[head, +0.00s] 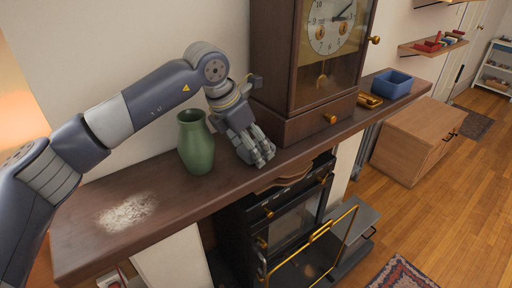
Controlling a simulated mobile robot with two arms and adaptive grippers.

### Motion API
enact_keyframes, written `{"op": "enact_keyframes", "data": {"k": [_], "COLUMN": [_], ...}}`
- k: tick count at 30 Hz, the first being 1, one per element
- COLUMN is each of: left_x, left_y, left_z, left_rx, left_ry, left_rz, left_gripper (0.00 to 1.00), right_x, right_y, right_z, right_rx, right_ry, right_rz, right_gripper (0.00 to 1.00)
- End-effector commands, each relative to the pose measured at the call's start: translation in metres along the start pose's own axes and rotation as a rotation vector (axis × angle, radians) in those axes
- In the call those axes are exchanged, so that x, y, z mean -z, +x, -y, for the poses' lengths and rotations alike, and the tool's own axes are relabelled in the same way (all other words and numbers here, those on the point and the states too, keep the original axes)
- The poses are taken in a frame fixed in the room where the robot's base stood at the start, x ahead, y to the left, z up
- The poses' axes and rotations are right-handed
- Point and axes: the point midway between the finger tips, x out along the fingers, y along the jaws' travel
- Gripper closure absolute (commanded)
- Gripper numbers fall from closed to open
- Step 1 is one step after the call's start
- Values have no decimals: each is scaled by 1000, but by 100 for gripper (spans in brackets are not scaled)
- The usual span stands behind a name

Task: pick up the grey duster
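My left arm comes in from the left and reaches over the dark wooden mantel shelf (85,232). My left gripper (256,152) points down at the shelf between the green vase and the clock, with its fingertips at or just above the wood near the front edge. I cannot tell whether its fingers are open or shut, or whether anything is between them. I cannot make out a grey duster as a separate thing; the grey gripper covers that part of the shelf. My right gripper is not in view.
A green vase (195,145) stands close left of the gripper, and a wooden clock (290,128) close right. A pale dusty patch (127,211) lies at the left. A brass object (369,101) and blue box (391,84) sit farther right. A black stove (290,222) is below.

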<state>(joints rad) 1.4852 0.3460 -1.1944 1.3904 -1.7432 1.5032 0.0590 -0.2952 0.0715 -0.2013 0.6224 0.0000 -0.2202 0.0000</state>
Motion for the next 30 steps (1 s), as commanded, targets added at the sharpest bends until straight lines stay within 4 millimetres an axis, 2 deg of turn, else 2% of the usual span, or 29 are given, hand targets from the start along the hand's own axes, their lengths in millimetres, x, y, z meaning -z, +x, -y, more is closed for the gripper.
{"op": "enact_keyframes", "data": {"k": [1, 6, 7, 20, 26, 29, 30], "left_x": [0, 0, 0, -1, -7, -14, -8], "left_y": [0, 0, 0, -2, -16, -32, -32], "left_z": [0, 0, 0, 0, 0, 0, 5], "left_rx": [0, 0, 0, 0, -2, -4, 0], "left_ry": [0, 0, 0, 0, 1, 1, 3], "left_rz": [0, 0, 0, 0, 2, 4, 0], "left_gripper": [27, 65, 67, 67, 67, 67, 67], "right_x": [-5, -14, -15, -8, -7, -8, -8], "right_y": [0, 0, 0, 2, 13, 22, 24], "right_z": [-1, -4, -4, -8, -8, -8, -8], "right_rx": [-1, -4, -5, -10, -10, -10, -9], "right_ry": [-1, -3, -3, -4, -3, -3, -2], "right_rz": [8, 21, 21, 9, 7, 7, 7], "right_gripper": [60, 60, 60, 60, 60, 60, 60]}}
